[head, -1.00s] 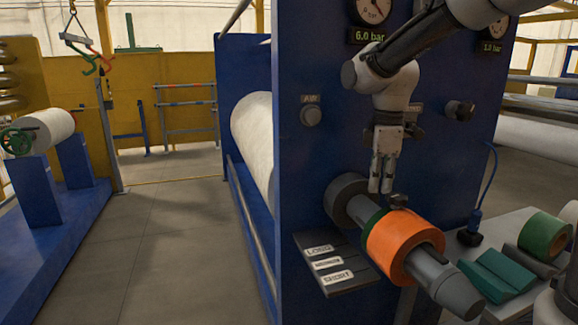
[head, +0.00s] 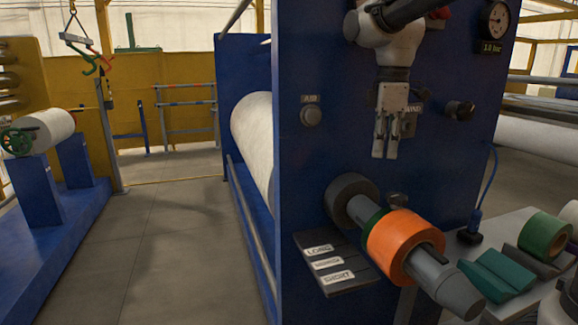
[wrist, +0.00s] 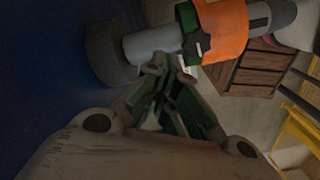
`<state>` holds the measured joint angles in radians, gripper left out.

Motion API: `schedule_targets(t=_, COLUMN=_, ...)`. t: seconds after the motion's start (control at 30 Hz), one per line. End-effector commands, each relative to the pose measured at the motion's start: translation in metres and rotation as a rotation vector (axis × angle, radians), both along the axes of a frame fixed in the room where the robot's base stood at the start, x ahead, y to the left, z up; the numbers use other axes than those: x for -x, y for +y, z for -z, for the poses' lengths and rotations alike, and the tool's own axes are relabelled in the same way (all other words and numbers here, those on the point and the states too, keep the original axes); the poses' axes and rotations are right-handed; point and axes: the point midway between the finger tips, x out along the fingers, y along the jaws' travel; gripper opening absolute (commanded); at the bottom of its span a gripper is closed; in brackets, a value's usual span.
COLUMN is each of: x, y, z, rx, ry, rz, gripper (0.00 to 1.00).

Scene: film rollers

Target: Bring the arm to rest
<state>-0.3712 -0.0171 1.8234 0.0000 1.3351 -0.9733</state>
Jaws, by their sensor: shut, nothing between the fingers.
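My gripper (head: 385,150) hangs pointing down in front of the blue machine panel (head: 310,165), above the grey shaft (head: 432,272). Its fingers are shut and empty, and apart from the shaft. The orange roll (head: 398,243) sits around the shaft, with a green band (head: 374,222) beside it toward the panel. A dark knob (head: 397,200) stands up from the shaft behind the roll. In the wrist view my fingertips (wrist: 160,72) show near the shaft (wrist: 152,42), with the orange roll (wrist: 222,30) to the right.
A round AIR button (head: 311,116) and a black knob (head: 459,110) are on the panel. A labelled rack (head: 335,272) is below the shaft. The floor (head: 170,240) at left is clear.

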Motion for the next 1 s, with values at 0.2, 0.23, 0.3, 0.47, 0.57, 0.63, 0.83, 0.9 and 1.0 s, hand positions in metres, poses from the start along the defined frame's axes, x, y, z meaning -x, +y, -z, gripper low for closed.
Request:
schedule_targets(t=0.2, x=0.0, y=0.0, z=0.0, rx=-0.001, ry=-0.001, rz=0.03, gripper=0.0)
schedule_targets(t=0.23, x=-0.001, y=0.001, z=0.0, rx=-0.002, ry=-0.005, rz=0.053, gripper=0.0)
schedule_targets(t=0.3, x=-0.005, y=0.002, z=0.001, rx=-0.01, ry=-0.022, rz=0.128, gripper=0.0)
schedule_targets(t=0.47, x=0.01, y=-0.005, z=0.032, rx=-0.016, ry=-0.023, rz=0.406, gripper=0.0)
schedule_targets(t=0.57, x=0.039, y=-0.028, z=0.044, rx=-0.041, ry=-0.052, rz=0.629, gripper=0.0)
schedule_targets(t=0.63, x=0.059, y=-0.045, z=0.05, rx=-0.063, ry=-0.075, rz=0.761, gripper=0.0)
schedule_targets(t=0.83, x=0.129, y=-0.098, z=0.067, rx=-0.144, ry=-0.152, rz=1.101, gripper=0.0)
schedule_targets(t=0.9, x=0.155, y=-0.116, z=0.074, rx=-0.175, ry=-0.187, rz=1.19, gripper=0.0)
schedule_targets(t=1.0, x=0.185, y=-0.133, z=0.08, rx=-0.206, ry=-0.233, rz=1.256, gripper=0.0)
